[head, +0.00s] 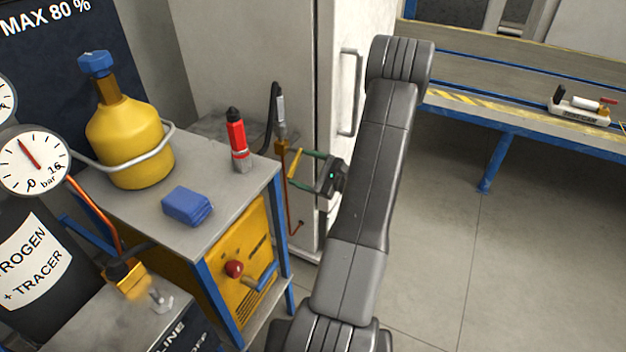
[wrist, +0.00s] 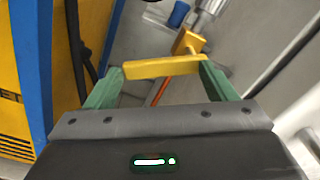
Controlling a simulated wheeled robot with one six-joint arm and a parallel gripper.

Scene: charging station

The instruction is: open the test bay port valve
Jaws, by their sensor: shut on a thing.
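The port valve has a yellow lever (head: 295,164) and a small brass body (head: 281,146) on a thin copper pipe beside the pale cabinet. My gripper (head: 293,167) reaches it from the right, with its two green fingers at the lever's ends. In the wrist view the yellow lever (wrist: 160,68) spans from one green fingertip to the other, and my gripper (wrist: 163,74) is shut on it. The brass-yellow valve part (wrist: 189,42) shows just beyond the lever. The lever's exact angle to the pipe is hard to tell.
The pale cabinet (head: 245,60) stands close behind. The floor (head: 520,250) at right is clear.

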